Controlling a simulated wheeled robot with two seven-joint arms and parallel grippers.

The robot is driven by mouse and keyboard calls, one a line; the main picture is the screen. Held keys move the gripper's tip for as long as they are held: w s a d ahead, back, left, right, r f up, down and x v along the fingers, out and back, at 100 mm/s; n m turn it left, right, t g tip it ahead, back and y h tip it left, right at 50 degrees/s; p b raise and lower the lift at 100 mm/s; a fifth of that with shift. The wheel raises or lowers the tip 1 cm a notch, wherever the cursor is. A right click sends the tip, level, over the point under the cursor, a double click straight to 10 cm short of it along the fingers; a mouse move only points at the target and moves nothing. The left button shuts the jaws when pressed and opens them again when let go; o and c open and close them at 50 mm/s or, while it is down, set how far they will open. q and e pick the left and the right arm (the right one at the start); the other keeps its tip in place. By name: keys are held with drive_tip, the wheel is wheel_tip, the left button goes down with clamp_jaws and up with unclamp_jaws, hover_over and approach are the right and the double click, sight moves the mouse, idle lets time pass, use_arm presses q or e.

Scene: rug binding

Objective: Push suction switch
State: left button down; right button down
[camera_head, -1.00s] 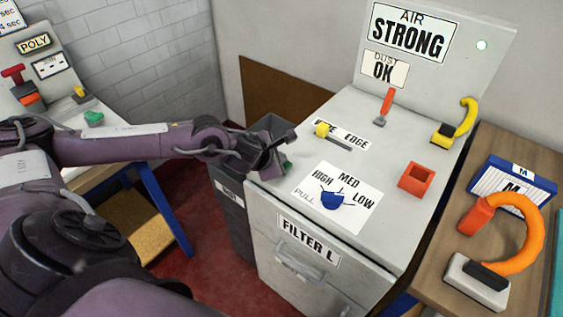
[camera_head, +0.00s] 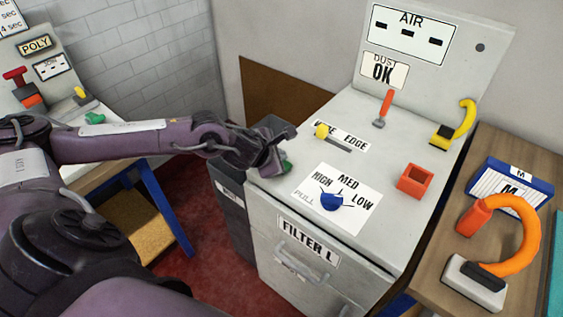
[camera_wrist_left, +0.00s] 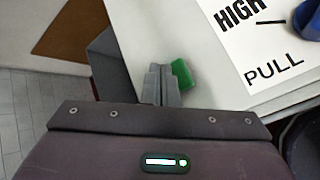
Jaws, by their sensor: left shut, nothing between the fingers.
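The green switch (camera_head: 287,167) sits at the left edge of the grey machine's (camera_head: 300,172) top panel, partly hidden by my gripper in the head view. My left gripper (camera_head: 275,156) is shut and empty at this switch. In the left wrist view, the shut fingertips (camera_wrist_left: 160,84) are right beside the green switch (camera_wrist_left: 183,74), on its left; I cannot tell whether they touch. The AIR display (camera_head: 408,38) on the upright back panel shows only dashes, and the round lamp (camera_head: 480,47) is dark. My right gripper is not in view.
The top panel carries a blue knob (camera_head: 332,202), a yellow slider (camera_head: 322,131), a red lever (camera_head: 384,108), an orange-red square holder (camera_head: 414,181) and a yellow hook (camera_head: 466,118). An orange hose (camera_head: 526,235) lies on the right table. A dark bin (camera_head: 231,205) stands left of the machine.

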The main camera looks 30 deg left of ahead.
use_arm(q)
drive_tip(key=shift+r, duration=0.1)
wheel_tip(320, 180, up, 6)
drive_tip(key=p, duration=0.4)
idle(0.5)
